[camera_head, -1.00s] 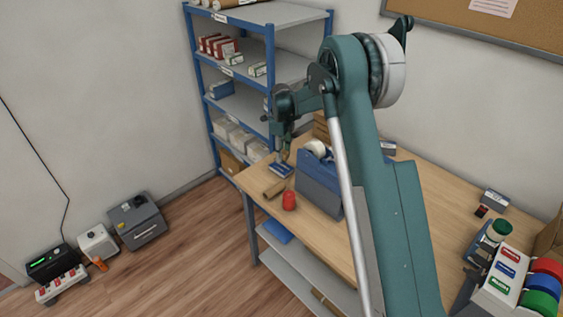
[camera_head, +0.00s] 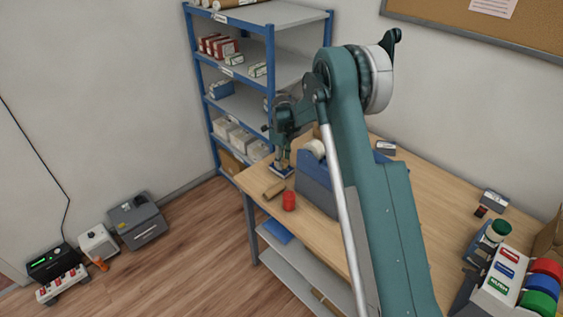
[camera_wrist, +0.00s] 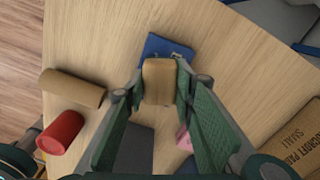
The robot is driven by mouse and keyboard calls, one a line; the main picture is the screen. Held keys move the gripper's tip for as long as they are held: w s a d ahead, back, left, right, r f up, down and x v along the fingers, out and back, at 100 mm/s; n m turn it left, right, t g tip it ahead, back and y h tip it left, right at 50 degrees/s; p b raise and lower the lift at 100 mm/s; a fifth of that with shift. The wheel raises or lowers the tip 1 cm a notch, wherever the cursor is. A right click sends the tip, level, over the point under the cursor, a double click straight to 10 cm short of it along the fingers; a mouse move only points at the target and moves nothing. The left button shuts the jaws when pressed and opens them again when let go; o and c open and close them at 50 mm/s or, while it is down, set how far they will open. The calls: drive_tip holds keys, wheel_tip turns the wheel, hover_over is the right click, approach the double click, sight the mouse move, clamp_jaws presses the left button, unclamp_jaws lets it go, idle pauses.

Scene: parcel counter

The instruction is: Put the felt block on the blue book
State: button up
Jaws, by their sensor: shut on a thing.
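My gripper (camera_wrist: 157,90) is shut on a tan-brown block, the felt block (camera_wrist: 159,82), in the wrist view. The blue book (camera_wrist: 166,46) lies flat on the wooden counter. In the wrist view the block overlaps the book's near part and hides some of it; I cannot tell whether they touch. In the head view my gripper (camera_head: 284,160) is low at the far left end of the counter, right over the blue book (camera_head: 279,172). The block is too small to make out clearly there.
A tan roll (camera_head: 274,190) and a red cylinder (camera_head: 289,201) stand or lie near the counter's front edge. A blue-grey holder (camera_head: 317,185) with a white roll is close on the right. A labelled cardboard box (camera_wrist: 290,140) is at the wrist view's right.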

drive_tip(key=shift+f, duration=0.2)
drive_tip(key=o, duration=0.9)
drive_tip(key=shift+r, duration=0.15)
wheel_tip(320, 180, up, 12)
drive_tip(key=shift+r+b, duration=0.1)
drive_tip(key=shift+b, duration=0.3)
idle(0.6)
